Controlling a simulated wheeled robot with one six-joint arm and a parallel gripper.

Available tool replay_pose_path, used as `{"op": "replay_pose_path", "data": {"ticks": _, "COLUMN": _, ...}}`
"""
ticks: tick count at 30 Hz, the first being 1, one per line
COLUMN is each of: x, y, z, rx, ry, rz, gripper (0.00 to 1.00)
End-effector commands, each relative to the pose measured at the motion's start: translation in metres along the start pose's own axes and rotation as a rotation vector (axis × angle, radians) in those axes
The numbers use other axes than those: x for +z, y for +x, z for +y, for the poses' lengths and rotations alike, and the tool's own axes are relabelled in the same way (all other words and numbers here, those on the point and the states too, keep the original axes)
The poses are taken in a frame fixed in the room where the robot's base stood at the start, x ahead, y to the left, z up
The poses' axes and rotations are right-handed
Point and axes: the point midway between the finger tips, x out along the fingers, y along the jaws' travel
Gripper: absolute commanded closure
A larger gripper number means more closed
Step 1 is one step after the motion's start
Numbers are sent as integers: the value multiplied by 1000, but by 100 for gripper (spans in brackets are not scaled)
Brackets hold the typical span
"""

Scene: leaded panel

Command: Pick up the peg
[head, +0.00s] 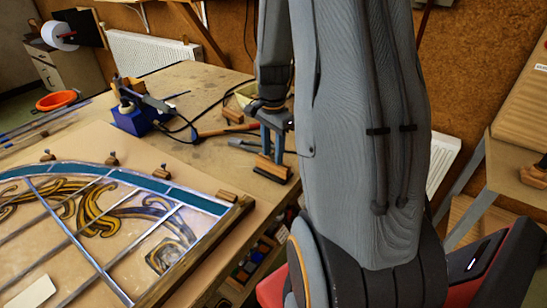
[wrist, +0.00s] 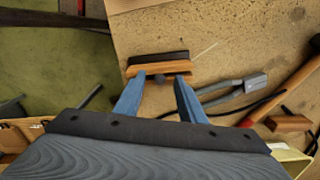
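My gripper (wrist: 161,77) is open, its two blue fingers apart and pointing down; it also shows in the head view (head: 272,146). Just beyond the fingertips is a wooden block with a dark strip (wrist: 150,70), also in the head view near the bench edge (head: 268,166). Small wooden pieces with dark knobs, such as this one (head: 162,171), stand along the panel's curved edge.
The leaded panel (head: 65,240) lies on the bench at left. Grey-handled pliers (wrist: 232,90), a red-and-wood-handled tool (wrist: 290,84) and a small wooden block (wrist: 288,123) lie right of my gripper in the wrist view. The bench edge is close by.

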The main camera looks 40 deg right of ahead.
Motion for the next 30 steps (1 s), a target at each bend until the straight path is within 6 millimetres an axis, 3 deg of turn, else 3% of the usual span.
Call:
{"op": "replay_pose_path", "data": {"ticks": 9, "x": 0, "y": 5, "z": 0, "rx": 0, "ry": -1, "rz": 0, "gripper": 64}}
{"op": "replay_pose_path", "data": {"ticks": 16, "x": 0, "y": 4, "z": 0, "rx": 0, "ry": -1, "rz": 0, "gripper": 100}}
{"op": "replay_pose_path", "data": {"ticks": 30, "x": 0, "y": -2, "z": -1, "rx": -3, "ry": -1, "rz": 1, "gripper": 100}}
